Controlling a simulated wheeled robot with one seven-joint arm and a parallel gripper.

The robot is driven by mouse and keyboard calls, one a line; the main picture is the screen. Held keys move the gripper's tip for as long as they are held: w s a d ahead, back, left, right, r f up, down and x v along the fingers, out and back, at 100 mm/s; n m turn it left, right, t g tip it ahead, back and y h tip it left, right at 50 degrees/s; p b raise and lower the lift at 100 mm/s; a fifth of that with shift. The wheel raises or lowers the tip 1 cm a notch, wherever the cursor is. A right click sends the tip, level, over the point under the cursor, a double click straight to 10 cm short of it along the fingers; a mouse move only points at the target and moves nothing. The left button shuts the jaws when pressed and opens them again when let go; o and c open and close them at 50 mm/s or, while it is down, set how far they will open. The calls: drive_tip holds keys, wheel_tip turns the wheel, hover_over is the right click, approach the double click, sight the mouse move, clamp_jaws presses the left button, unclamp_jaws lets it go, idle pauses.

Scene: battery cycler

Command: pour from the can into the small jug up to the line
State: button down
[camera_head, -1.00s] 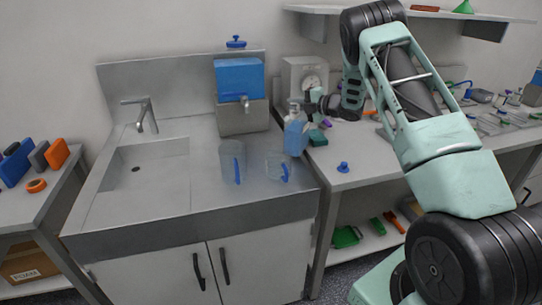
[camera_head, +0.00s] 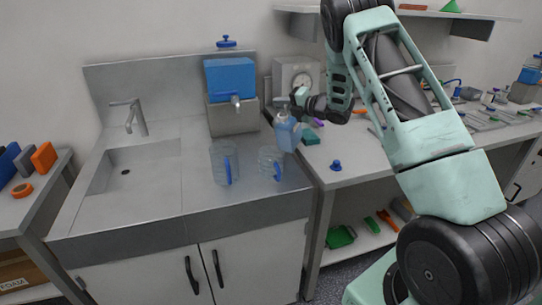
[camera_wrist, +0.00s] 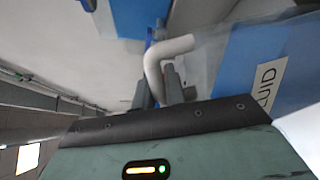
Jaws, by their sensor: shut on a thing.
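The can (camera_head: 288,136) is a pale, see-through container with blue liquid, held up by my gripper (camera_head: 298,107) at its top. It leans a little, above and slightly right of the small jug. In the wrist view my fingers (camera_wrist: 172,88) are closed at its white handle (camera_wrist: 160,65), and its blue side with a partly visible label (camera_wrist: 268,85) fills the right. The small jug (camera_head: 265,164), clear with a blue handle, stands upright on the steel worktop. It looks empty. Its line cannot be made out.
A taller clear jug (camera_head: 219,160) with a blue handle stands just left of the small jug. A blue tank with a tap (camera_head: 229,77) stands behind. The sink (camera_head: 125,172) is at left. A blue stopper (camera_head: 336,165) lies on the right bench (camera_head: 365,165).

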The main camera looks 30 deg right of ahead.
sight(273, 121)
drive_tip(key=shift+s+a+n+b, duration=0.3)
drive_tip(key=shift+a+n, duration=0.15)
drive_tip(key=shift+a, duration=0.1)
drive_tip(key=shift+s+a+n+b, duration=0.15)
drive_tip(key=shift+s+a+n, duration=0.1)
drive_tip(key=shift+a+n, duration=0.25)
drive_tip(key=shift+s+a+f+n+t+b, duration=0.3)
drive_tip(key=shift+a+n, duration=0.1)
drive_tip(key=shift+a, duration=0.15)
drive_tip(key=shift+s+a+f+n+t+b, duration=0.15)
drive_tip(key=shift+s+a+n+t, duration=0.15)
drive_tip(key=shift+a, duration=0.2)
drive_tip(key=shift+s+a+f+n+h, duration=0.15)
drive_tip(key=shift+a+f+n+h, duration=0.15)
drive_tip(key=shift+n, duration=0.25)
drive_tip(key=shift+s+a+f+n+b, duration=0.1)
drive_tip(key=shift+a+f+n+b, duration=0.1)
drive_tip(key=shift+n+b, duration=0.15)
drive_tip(key=shift+s+a+f+n+t+b, duration=0.1)
drive_tip(key=shift+a+f+n+t+b, duration=0.15)
drive_tip(key=shift+f+n, duration=0.2)
drive_tip(key=shift+s+a+f+n+t+b, duration=0.1)
drive_tip(key=shift+f+n+t+b, duration=0.05)
drive_tip(key=shift+f+n+b, duration=0.2)
drive_tip(key=shift+s+a+n, duration=0.1)
drive_tip(key=shift+a+n, duration=0.05)
drive_tip(key=shift+n, duration=0.4)
idle(2.7)
